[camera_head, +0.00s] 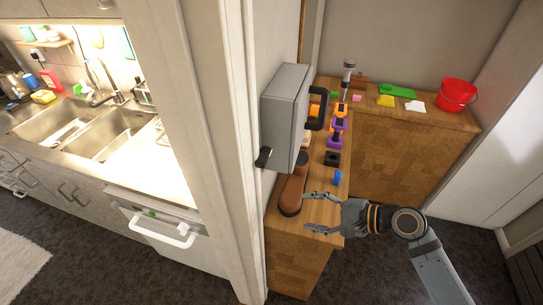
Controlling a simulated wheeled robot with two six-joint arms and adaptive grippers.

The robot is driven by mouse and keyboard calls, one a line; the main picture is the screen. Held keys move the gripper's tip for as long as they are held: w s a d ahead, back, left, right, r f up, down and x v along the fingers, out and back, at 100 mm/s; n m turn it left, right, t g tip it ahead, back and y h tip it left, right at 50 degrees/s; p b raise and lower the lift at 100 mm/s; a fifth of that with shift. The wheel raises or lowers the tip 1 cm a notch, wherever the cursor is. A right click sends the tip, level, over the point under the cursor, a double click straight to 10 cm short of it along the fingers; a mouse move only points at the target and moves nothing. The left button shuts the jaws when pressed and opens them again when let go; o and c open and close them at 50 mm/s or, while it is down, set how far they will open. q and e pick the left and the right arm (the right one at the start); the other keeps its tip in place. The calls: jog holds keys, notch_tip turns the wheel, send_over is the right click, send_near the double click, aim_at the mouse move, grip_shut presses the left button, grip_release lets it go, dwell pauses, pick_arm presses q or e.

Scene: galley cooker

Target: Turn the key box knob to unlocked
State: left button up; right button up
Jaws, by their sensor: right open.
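The grey key box (284,112) is fixed to the white wall in the middle of the view. A small black knob (263,157) sticks out at its lower left. A black handle (318,110) is on its right side. I cannot read any lock marking on the box. My right gripper (308,212) is open and empty, to the right of and lower in the picture than the knob, and apart from it. Its fingers point left, in front of the wooden counter. My left gripper is not in view.
The wooden counter (290,246) carries a brown rounded object (292,192), several small coloured items and a red bucket (457,95). A wall edge (222,130) separates it from the sink (52,118) and a white-handled appliance (155,240). Dark floor is clear at the lower right.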

aim_at(268, 158)
notch_tip(268, 158, up, 16)
jog(key=a+m+y, duration=0.1)
jog(key=m+y, duration=0.5)
jog(key=m, duration=0.3)
jog(key=p+x, duration=0.3)
jog(key=x, duration=0.6)
jog(key=shift+w, duration=0.2)
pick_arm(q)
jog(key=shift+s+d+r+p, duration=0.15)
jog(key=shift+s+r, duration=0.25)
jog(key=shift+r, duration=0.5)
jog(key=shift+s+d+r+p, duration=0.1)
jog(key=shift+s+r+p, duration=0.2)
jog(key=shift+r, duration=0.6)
pick_arm(e)
jog(key=shift+w+a+f, duration=0.2)
jog(key=shift+a, duration=0.55)
jog(key=c, duration=0.9)
